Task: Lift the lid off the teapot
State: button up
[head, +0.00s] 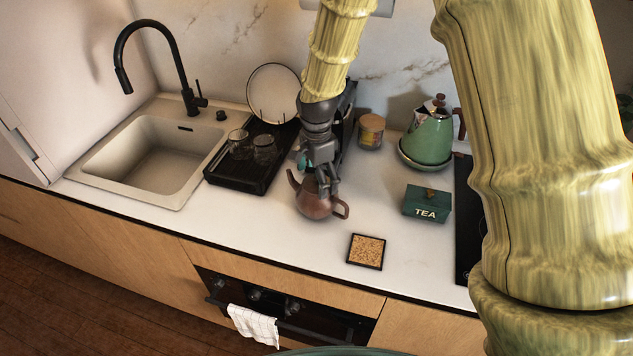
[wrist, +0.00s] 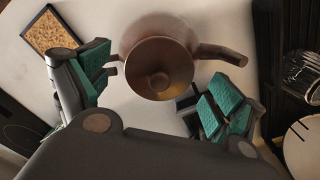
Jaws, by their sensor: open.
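The brown teapot (head: 313,205) stands on the white counter in the head view, spout to the left and handle to the right. In the wrist view the teapot (wrist: 185,28) is seen from above, its spout at right. The round lid (wrist: 178,69) with a small central knob (wrist: 158,81) appears seated on top. My gripper (head: 320,177) is over the teapot, pointing down, and partly hides its top. In the wrist view my gripper (wrist: 158,88) is open, its teal-padded fingers apart on either side of the lid. Nothing is held; contact cannot be told.
A cork coaster (head: 366,251) lies in front to the right. A green TEA box (head: 427,203), a green kettle (head: 428,140) and a lidded jar (head: 371,131) stand right of the teapot. A black dish rack (head: 236,176) with glasses is close on the left, beside the sink (head: 150,160).

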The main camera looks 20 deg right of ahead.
jog(key=shift+c, duration=0.4)
jog(key=c, duration=1)
jog(key=shift+s+r, duration=0.1)
jog(key=shift+s, duration=0.15)
jog(key=c, duration=0.9)
grip_shut()
jog(key=shift+f, duration=0.2)
